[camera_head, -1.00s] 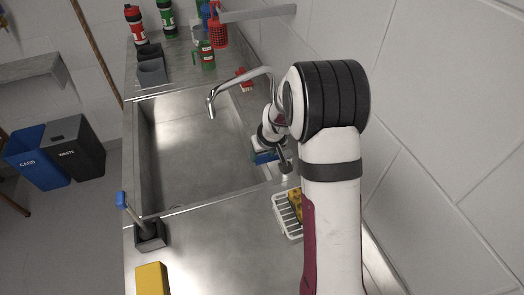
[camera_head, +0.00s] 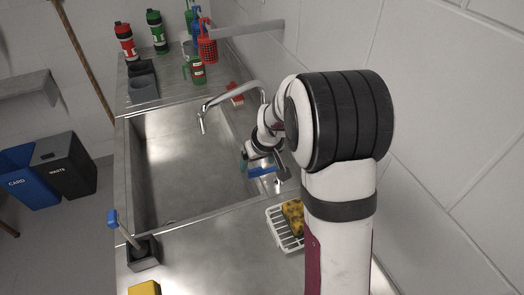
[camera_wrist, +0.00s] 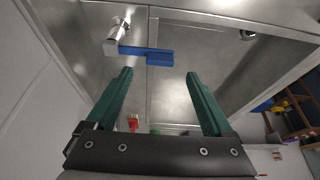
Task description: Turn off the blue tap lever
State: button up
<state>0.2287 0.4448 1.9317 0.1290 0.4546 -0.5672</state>
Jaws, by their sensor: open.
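The blue tap lever (camera_wrist: 148,54) shows in the wrist view as a flat blue bar. It sticks out sideways from a chrome tap body (camera_wrist: 114,40). My gripper (camera_wrist: 160,73) has two green fingers spread wide, with nothing between them. The fingertips are just short of the lever in the picture; no contact shows. In the head view the lever (camera_head: 262,172) lies at the right rim of the sink, beside my wrist, which partly hides the tap's base. The curved chrome spout (camera_head: 228,95) reaches left over the sink.
The steel sink basin (camera_head: 160,150) is empty. A white rack with a yellow sponge (camera_head: 292,216) stands near my arm. A red brush (camera_head: 235,92) lies behind the tap. Bottles and cups stand at the far end. A tiled wall (camera_head: 440,110) bounds the right side.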

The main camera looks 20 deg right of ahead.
jog(key=v, duration=1)
jog(key=shift+r, duration=0.35)
jog(key=shift+s, duration=0.1)
jog(key=s+a+m+g+y, duration=0.1)
jog(key=s+a, duration=0.5)
jog(key=s, duration=0.8)
jog(key=s+a+f+m+g, duration=0.1)
jog(key=s+a+m+g, duration=0.2)
jog(key=s, duration=1.1)
jog(key=a+m, duration=0.1)
jog(key=a, duration=0.1)
jog(key=shift+a+m+g+y, duration=0.35)
jog(key=shift+m+g+y, duration=0.05)
